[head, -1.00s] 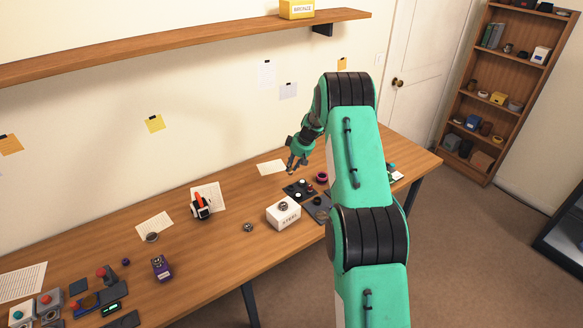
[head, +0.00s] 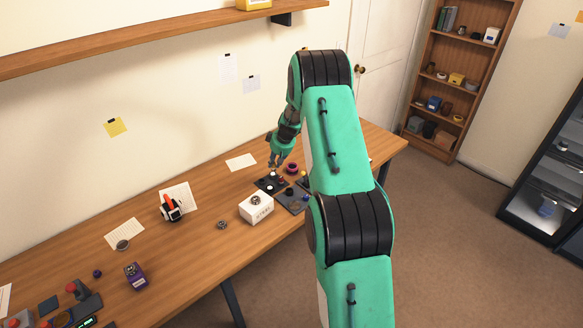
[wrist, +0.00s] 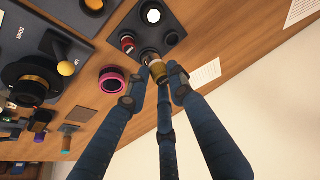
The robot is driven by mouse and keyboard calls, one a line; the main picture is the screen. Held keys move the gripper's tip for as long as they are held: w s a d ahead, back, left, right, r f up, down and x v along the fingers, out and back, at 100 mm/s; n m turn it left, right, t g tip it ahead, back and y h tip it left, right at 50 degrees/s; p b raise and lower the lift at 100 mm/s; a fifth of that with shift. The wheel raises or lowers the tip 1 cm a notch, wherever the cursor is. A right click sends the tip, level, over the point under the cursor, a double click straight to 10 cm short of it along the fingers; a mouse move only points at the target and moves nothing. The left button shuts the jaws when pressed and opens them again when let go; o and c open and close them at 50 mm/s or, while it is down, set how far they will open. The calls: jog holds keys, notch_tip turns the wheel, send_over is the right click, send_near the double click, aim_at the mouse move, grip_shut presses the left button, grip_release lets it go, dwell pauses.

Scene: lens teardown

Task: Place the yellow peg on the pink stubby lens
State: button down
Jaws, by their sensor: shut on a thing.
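The pink stubby lens is a short, wide dark ring with a pink band (wrist: 103,85). It stands on the table beside the small dark plate, and in the head view it shows (head: 292,168) just right of my gripper (head: 275,164). In the wrist view my gripper (wrist: 158,70) is shut on a short tan-gold cylinder (wrist: 157,66) with a darker, reddish end. It is at a corner of the plate; whether it touches the plate I cannot tell. It may be the yellow peg, but its shaded colour leaves this unsure.
The small dark plate (wrist: 173,22) carries a white knob (wrist: 150,13) and a red piece (wrist: 128,42). A second dark plate (head: 291,201) bears several parts. A white box (head: 256,208) stands in front. Papers (head: 240,162) lie behind on clear wood.

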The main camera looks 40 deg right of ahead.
jog(key=s+d+m+h, duration=0.1)
jog(key=s+d+m, duration=0.1)
jog(key=s, duration=0.4)
jog(key=s+d+m+h, duration=0.1)
jog(key=s+m, duration=0.3)
jog(key=s, duration=0.1)
jog(key=shift+s+d+f+b, duration=0.25)
jog(key=shift+s+d+b, duration=0.1)
jog(key=shift+s+d, duration=0.05)
jog(key=shift+w, duration=0.1)
send_over(293, 167)
jog(key=shift+f+p, duration=0.45)
jog(key=shift+f, duration=0.3)
jog(key=shift+f, duration=0.1)
jog(key=shift+f, duration=1.7)
jog(key=c, duration=1.5)
grip_release()
jog(key=shift+f, duration=0.1)
